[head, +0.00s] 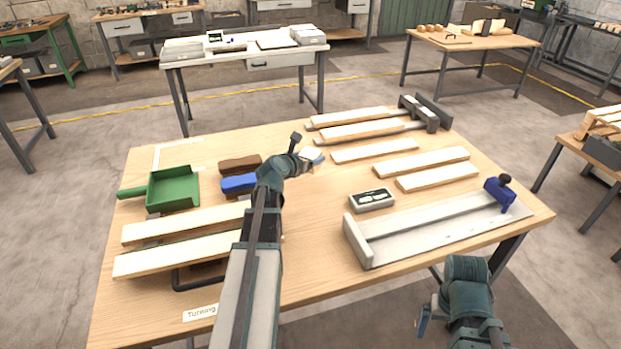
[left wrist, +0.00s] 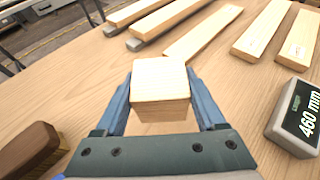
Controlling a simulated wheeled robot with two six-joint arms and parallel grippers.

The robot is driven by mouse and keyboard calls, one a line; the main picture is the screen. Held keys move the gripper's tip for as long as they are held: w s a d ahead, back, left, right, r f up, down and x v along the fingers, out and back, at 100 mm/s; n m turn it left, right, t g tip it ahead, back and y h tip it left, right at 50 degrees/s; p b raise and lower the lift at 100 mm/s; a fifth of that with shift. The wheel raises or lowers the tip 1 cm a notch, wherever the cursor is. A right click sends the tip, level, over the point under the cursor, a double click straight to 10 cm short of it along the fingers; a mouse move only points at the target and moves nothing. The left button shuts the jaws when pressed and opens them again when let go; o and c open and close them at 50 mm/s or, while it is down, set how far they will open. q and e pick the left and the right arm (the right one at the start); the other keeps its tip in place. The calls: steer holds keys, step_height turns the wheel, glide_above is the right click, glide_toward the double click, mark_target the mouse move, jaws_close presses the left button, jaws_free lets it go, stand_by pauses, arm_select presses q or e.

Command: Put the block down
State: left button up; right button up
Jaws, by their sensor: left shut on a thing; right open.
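The block (left wrist: 160,82) is a small pale wooden piece in the left wrist view. My left gripper (left wrist: 160,98) is shut on it, with a blue finger along each side. In the head view the block (head: 311,153) shows as a small pale shape at the tip of my left gripper (head: 314,158), over the middle of the workbench (head: 300,200). I cannot tell whether its underside touches the wood. My right gripper (head: 424,322) is open and empty, low at the right, off the bench's front edge.
A grey readout box (head: 372,199) showing 460 mm lies right of the block. Boards (head: 375,151) lie behind and to the right. A brown brush (head: 240,164), a blue object (head: 239,183) and a green dustpan (head: 174,189) lie left. Bare wood surrounds the block.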

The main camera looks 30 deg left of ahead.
arm_select(q)
steer(key=shift+f+b, duration=1.9)
steer(key=shift+f, duration=0.4)
arm_select(e)
steer(key=shift+f, duration=2.3)
arm_select(q)
steer(key=shift+f, duration=0.15)
steer(key=o, duration=1.4)
steer(key=p+v, duration=0.4)
steer(key=v, duration=0.6)
steer(key=shift+s+r, duration=0.15)
steer(key=shift+r, duration=0.1)
steer(key=shift+p+v, duration=0.35)
steer(key=shift+v, duration=0.45)
arm_select(e)
steer(key=shift+r, duration=2.3)
